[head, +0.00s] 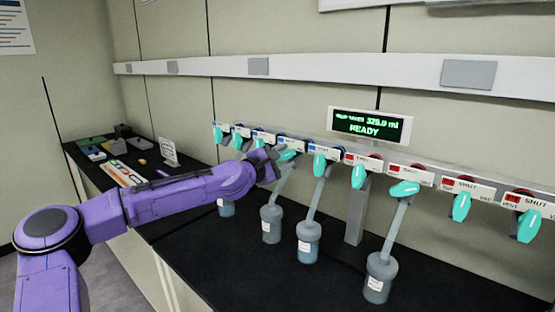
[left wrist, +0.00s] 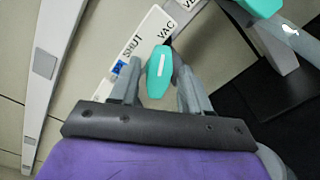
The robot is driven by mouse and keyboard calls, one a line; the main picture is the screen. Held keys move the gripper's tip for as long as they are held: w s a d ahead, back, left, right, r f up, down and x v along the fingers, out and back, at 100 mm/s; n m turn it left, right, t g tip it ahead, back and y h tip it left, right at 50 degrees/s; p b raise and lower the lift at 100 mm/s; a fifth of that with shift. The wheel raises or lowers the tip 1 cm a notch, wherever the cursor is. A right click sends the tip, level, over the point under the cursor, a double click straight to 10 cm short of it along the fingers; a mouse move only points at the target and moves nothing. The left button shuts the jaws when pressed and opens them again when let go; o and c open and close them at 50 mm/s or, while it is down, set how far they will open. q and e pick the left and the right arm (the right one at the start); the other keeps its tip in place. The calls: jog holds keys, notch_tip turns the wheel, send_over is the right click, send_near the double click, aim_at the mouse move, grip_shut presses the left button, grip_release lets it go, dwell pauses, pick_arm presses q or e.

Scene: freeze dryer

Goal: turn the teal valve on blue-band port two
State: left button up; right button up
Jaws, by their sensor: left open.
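A teal valve (left wrist: 158,72) sits between the two open fingers of my left gripper (left wrist: 156,76) in the left wrist view. I cannot tell whether the fingers touch it. Its white plate (left wrist: 140,45) has a blue mark and reads SHUT and VAC; the port number is too small to read. In the head view my left gripper (head: 270,165) is at the blue-marked ports on the left half of the manifold, partly hiding valves there. A teal valve (head: 287,155) shows just right of it. My right gripper is not in view.
Red-marked ports with teal valves (head: 462,206) continue to the right. Flasks (head: 308,242) hang below some ports. A display (head: 369,125) reads READY above the row. Small items and a sign (head: 169,151) stand on the black bench at the far left.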

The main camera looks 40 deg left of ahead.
pick_arm(q)
jog(key=s+p, duration=0.9)
jog(key=s, duration=0.1)
jog(key=shift+a+p, duration=0.3)
jog(key=shift+a, duration=0.1)
jog(key=shift+s, duration=0.15)
